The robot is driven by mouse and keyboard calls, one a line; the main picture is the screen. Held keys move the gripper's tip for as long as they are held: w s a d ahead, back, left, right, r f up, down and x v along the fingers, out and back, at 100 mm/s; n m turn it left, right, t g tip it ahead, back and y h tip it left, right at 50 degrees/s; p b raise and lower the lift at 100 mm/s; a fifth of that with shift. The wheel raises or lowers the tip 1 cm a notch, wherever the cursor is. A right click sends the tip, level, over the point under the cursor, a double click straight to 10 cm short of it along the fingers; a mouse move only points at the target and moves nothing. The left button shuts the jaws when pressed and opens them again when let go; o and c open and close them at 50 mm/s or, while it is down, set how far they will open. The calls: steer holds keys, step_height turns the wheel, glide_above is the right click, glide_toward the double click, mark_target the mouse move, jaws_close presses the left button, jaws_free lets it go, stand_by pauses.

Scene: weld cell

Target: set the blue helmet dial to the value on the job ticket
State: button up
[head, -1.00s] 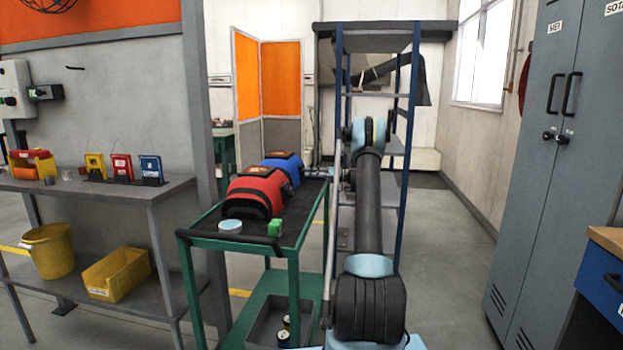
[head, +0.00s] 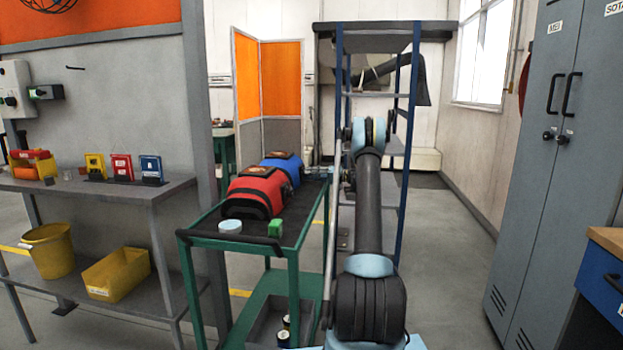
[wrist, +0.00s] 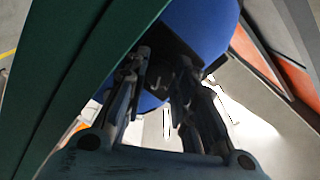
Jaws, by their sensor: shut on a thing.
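The blue helmet (head: 286,169) lies on the green cart behind the red helmet (head: 256,192). In the wrist view the blue helmet (wrist: 205,30) fills the top middle. My gripper (wrist: 163,65) is at the helmet's edge, its fingers closed on a small dark part, which looks like the dial (wrist: 166,48). The dial is in shadow and mostly hidden by the fingers, so its setting cannot be read. A blue ticket holder (head: 151,169) stands on the left bench; I cannot read a value on it.
The green cart (head: 240,245) also holds a white round tin (head: 230,225) and a green block (head: 275,228). A blue-post rack (head: 407,130) stands close to my arm. Yellow (head: 95,166) and red (head: 121,167) holders stand on the bench. Grey lockers (head: 560,130) are at right.

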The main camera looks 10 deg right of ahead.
steer(key=shift+f, duration=0.1)
steer(key=o, duration=1.1)
steer(key=shift+d, duration=0.1)
step_height(320, 180, up, 10)
steer(key=shift+f, duration=0.1)
